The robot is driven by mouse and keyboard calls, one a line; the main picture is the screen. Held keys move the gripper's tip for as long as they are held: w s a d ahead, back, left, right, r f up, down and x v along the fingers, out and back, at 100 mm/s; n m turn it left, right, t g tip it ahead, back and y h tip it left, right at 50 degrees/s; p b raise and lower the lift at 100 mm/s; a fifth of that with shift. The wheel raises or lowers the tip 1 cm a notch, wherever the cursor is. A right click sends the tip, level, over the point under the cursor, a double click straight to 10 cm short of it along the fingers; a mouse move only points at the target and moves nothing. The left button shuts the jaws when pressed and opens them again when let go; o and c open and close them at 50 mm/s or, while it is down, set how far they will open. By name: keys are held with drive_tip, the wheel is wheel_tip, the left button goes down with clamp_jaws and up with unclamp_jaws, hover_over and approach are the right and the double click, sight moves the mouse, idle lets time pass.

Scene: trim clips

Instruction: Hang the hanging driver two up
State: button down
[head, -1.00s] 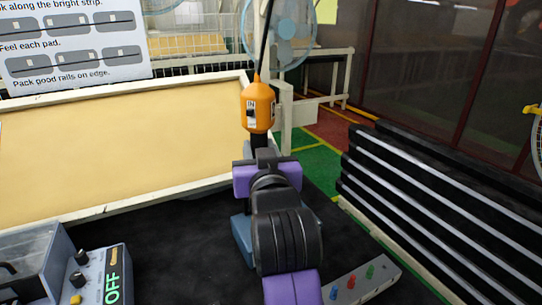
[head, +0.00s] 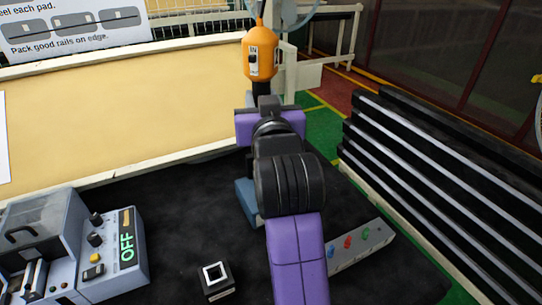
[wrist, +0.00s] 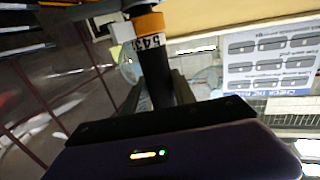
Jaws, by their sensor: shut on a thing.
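The hanging driver (head: 260,57) has an orange body marked "IN", with a dark switch and a black lower end. A cord runs up from its top and out of the head view. My gripper (head: 263,91) is shut on the black lower part and holds the driver upright above the table's back edge. In the wrist view the driver's black shaft (wrist: 155,75) stands between the fingers, with an orange part and a white number band above. My gripper and arm hide part of the table behind them.
A grey machine (head: 128,246) with knobs and a green "OFF" display stands at front left. A small black square fixture (head: 215,278) lies on the black table (head: 175,215). A grey strip (head: 375,243) with coloured buttons is right of my arm. Black rails (head: 430,165) stand stacked at right.

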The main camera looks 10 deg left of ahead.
sight(263, 49)
wheel_tip(263, 49, up, 10)
drive_tip(key=p, duration=0.7)
drive_tip(key=shift+r, duration=0.1)
drive_tip(key=shift+s+r, duration=0.1)
drive_tip(key=shift+r, duration=0.05)
drive_tip(key=r+p+v, duration=0.1)
drive_tip(key=p+v, duration=0.2)
drive_tip(key=v, duration=1.2)
drive_tip(key=shift+d+r, duration=0.2)
drive_tip(key=c, duration=0.9)
unclamp_jaws()
drive_tip(key=shift+f, duration=0.1)
drive_tip(key=o, duration=0.9)
